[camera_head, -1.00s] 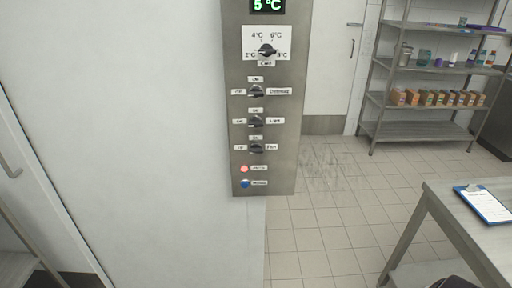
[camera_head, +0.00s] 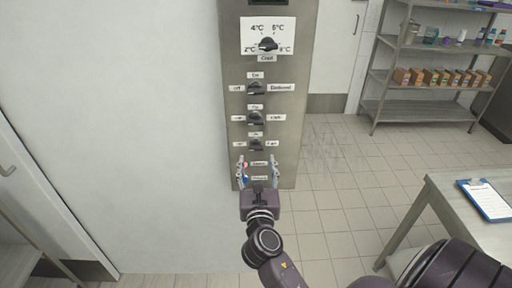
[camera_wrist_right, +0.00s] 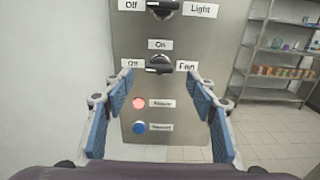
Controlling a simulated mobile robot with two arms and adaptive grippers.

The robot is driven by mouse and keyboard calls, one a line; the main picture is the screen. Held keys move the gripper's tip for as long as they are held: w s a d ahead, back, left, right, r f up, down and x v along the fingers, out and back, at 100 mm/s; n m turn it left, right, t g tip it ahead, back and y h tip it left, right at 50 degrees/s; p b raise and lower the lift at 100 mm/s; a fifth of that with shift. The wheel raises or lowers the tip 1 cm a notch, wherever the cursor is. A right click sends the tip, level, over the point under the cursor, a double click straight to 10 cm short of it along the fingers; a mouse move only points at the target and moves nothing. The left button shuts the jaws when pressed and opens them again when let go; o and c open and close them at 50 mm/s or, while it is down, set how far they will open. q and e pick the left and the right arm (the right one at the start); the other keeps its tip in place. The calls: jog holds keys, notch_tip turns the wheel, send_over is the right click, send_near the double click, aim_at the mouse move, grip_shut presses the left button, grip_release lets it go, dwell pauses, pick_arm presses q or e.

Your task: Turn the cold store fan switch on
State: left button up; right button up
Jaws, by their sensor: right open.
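The fan switch (camera_head: 256,145) is a black rotary knob, the lowest of the knobs on the grey metal control panel (camera_head: 302,60). Labels "Off", "On" and "Fan" surround it. In the right wrist view the fan knob (camera_wrist_right: 159,64) lies ahead between the fingers, its pointer toward the left, on the "Off" side. My right gripper (camera_head: 257,166) is open and empty, just below the fan knob in the head view, in front of the panel's lower end. It shows no contact with the knob. My left gripper is not in view.
Above the fan knob are the light knob (camera_head: 256,118), another knob (camera_head: 256,88) and the temperature dial (camera_head: 267,44). A steel table (camera_head: 435,195) stands right, shelving (camera_head: 420,108) behind.

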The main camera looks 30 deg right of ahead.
aim_at(256, 149)
jog(key=p+x, duration=0.1)
jog(key=x, duration=0.5)
jog(key=shift+w+d+f, duration=0.1)
jog(key=shift+w, duration=0.15)
jog(key=c, duration=1.2)
jog(key=shift+o, duration=0.2)
